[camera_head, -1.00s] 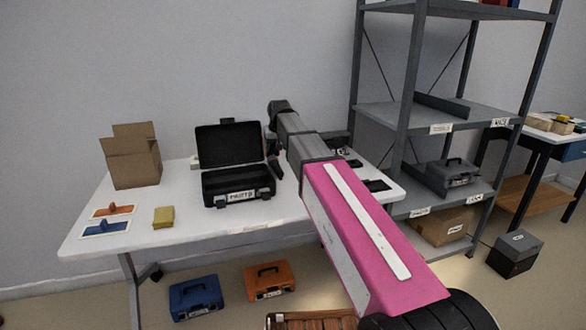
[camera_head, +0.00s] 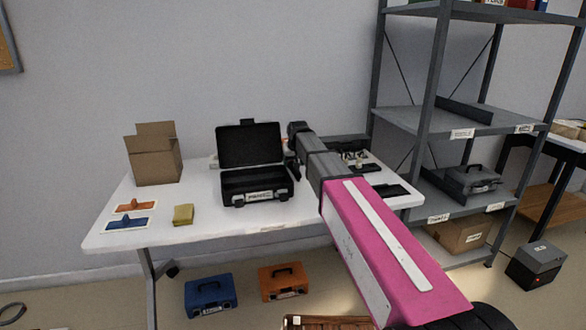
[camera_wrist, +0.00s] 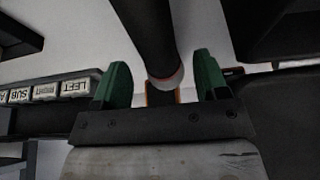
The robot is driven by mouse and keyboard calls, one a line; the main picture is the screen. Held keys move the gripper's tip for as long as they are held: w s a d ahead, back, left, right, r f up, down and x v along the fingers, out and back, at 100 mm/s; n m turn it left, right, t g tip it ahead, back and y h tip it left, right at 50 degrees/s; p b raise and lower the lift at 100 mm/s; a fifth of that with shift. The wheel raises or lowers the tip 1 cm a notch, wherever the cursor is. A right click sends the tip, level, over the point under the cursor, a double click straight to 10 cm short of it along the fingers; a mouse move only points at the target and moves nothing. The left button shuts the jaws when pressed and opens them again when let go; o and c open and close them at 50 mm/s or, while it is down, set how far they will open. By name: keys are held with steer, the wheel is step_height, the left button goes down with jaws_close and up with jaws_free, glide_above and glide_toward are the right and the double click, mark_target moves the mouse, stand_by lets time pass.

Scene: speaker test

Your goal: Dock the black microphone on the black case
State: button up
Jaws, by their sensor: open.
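The black case (camera_head: 254,188) stands open on the white table in the head view, lid upright, with a white label on its front. My gripper (camera_wrist: 162,78) is open in the wrist view, one green finger on each side. A black cylinder (camera_wrist: 147,32) with a pale rounded end, apparently the black microphone, reaches down between the fingers; whether they touch it I cannot tell. In the head view my gripper is just right of the case, dark and hard to make out, and the microphone cannot be made out there.
The table (camera_head: 170,230) also bears a cardboard box (camera_head: 155,162), a yellow block (camera_head: 183,214) and orange and blue pieces on mats. A grey shelf (camera_head: 480,121) stands right. Labelled blocks (camera_wrist: 50,90) show at left in the wrist view. Blue (camera_head: 210,292) and orange (camera_head: 281,282) cases sit on the floor.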

steer(key=x, duration=0.3)
steer(key=shift+r, duration=0.1)
steer(key=c, duration=1.2)
steer(key=shift+r, duration=0.15)
